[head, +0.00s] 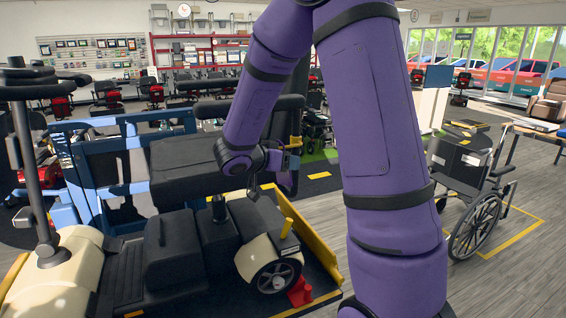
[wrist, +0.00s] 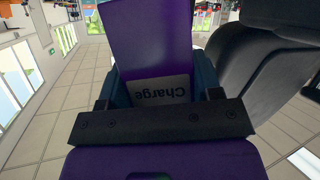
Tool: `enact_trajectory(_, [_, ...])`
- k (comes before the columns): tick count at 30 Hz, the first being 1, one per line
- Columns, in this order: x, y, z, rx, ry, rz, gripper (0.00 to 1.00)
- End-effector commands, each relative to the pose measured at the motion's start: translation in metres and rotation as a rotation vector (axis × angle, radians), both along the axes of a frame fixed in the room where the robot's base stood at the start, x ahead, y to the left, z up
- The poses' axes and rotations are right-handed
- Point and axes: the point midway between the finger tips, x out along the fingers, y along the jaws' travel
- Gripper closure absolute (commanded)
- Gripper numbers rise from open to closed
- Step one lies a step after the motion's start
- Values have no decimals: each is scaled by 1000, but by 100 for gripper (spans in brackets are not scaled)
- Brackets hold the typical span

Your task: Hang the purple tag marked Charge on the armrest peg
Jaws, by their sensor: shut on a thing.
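In the wrist view the purple tag (wrist: 150,38) carries a white label reading "Charge", upside down in the picture. My gripper (wrist: 160,96) is shut on the tag, with a finger on each side of the label. In the head view my gripper (head: 292,158) is beside the right end of the scooter's black seat (head: 200,165), near the black armrest pad (head: 250,106). A dark seat or armrest part (wrist: 268,60) fills the right of the wrist view, apart from the tag. I cannot make out the armrest peg; my arm covers part of that area.
The scooter stands on a platform with a yellow side rail (head: 312,250). A yellow post (head: 287,228) and a red wedge (head: 300,292) are near its wheel. A wheelchair (head: 470,185) stands at the right. Grey floor is free between it and the platform.

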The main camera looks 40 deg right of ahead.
Motion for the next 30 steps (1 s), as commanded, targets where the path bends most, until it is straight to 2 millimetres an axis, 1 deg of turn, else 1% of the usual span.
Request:
enact_trajectory(1, [-6, -6, -6, 4, 13, -17, 65])
enact_trajectory(22, [-7, -9, -21, 9, 15, -16, 64])
enact_trajectory(24, [-7, -9, -22, 8, 15, -16, 72])
enact_trajectory(25, [-7, -9, -22, 8, 14, -15, 71])
enact_trajectory(26, [-7, -9, -22, 7, 13, -16, 77])
enact_trajectory(30, [-6, -8, -20, 5, 8, -12, 78])
